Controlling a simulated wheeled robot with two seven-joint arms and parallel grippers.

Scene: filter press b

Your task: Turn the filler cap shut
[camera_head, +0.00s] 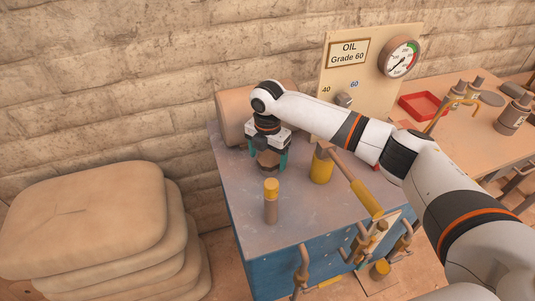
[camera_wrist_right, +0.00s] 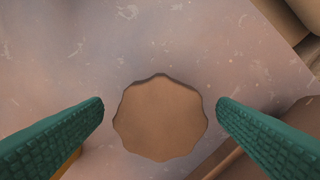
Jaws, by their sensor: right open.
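The filler cap is a brown, scallop-edged knob (camera_wrist_right: 160,118), seen from above in the right wrist view. In the head view the cap (camera_head: 268,159) shows under my right gripper (camera_head: 268,161), on the top of the blue press. My right gripper is open, with one green finger on each side of the cap. In the right wrist view there is a gap between the cap and each fingertip. My left gripper is not in view.
A yellow-topped post (camera_head: 271,200) and a yellow cylinder with a lever (camera_head: 321,167) stand on the press top (camera_head: 237,190). Behind are a panel with a gauge (camera_head: 401,58) and a small knob (camera_head: 344,100). Stacked sacks (camera_head: 85,215) lie left; a red tray (camera_head: 423,105) is at right.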

